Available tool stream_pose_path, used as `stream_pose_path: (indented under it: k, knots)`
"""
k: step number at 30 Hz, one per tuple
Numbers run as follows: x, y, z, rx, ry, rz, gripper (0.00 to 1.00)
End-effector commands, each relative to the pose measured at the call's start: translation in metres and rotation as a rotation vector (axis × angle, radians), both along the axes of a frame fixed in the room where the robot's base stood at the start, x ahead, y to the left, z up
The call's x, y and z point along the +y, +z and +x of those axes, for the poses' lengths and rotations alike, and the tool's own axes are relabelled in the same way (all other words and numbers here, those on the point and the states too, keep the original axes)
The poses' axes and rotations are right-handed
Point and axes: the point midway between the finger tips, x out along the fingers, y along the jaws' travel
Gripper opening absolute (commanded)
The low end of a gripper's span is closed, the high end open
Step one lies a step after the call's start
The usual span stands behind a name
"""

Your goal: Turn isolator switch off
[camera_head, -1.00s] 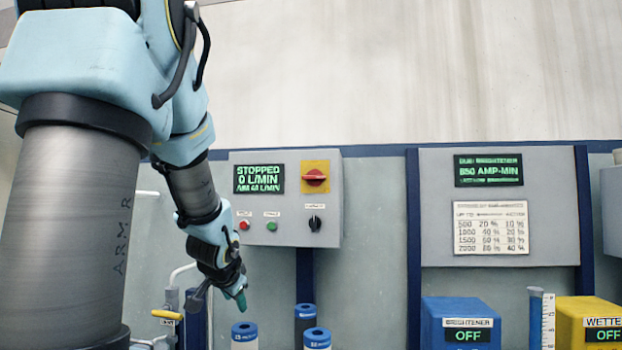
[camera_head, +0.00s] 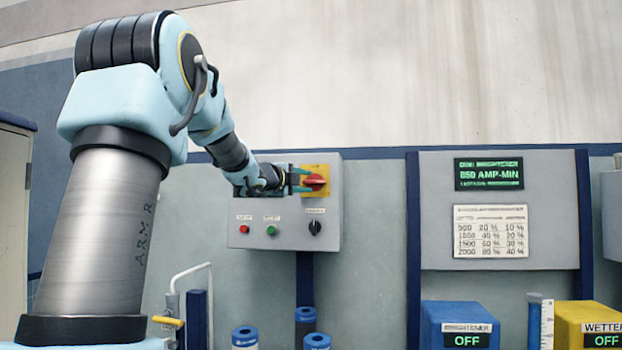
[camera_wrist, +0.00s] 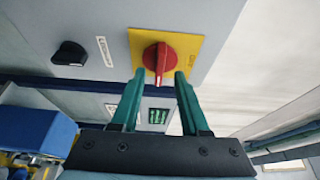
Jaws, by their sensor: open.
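The isolator switch is a red rotary knob (camera_head: 315,181) on a yellow plate (camera_head: 322,167), at the upper right of a grey control box (camera_head: 327,226). In the wrist view the red knob (camera_wrist: 160,57) sits just beyond the fingertips, its handle bar pointing between them. My gripper (camera_head: 303,180) is at the box front, its teal fingers reaching the knob from the left. In the wrist view my gripper (camera_wrist: 160,76) is open, one finger on each side of the knob's handle. Whether the fingers touch it I cannot tell. My arm hides the box's display in the head view.
Below the knob are a black selector (camera_head: 315,228), a green button (camera_head: 271,231) and a red button (camera_head: 244,229). A grey panel (camera_head: 436,238) with a readout stands to the right. Blue-topped cylinders (camera_head: 245,337) and a yellow-handled valve (camera_head: 168,321) are lower down.

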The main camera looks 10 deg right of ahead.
Motion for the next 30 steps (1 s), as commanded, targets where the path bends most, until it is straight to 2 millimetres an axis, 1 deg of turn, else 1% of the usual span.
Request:
stream_pose_path:
  k: [1, 7, 10, 18, 30]
  knots:
    - [-0.007, 0.002, 0.006, 0.002, -0.003, -0.002, 0.45]
    - [-0.02, 0.001, 0.022, 0.001, -0.001, -0.001, 0.45]
    - [-0.023, 0.0, 0.025, 0.001, 0.0, -0.001, 0.45]
    - [-0.023, 0.0, 0.026, 0.001, 0.001, -0.001, 0.45]
    - [-0.023, 0.0, 0.025, 0.001, 0.001, -0.001, 0.0]
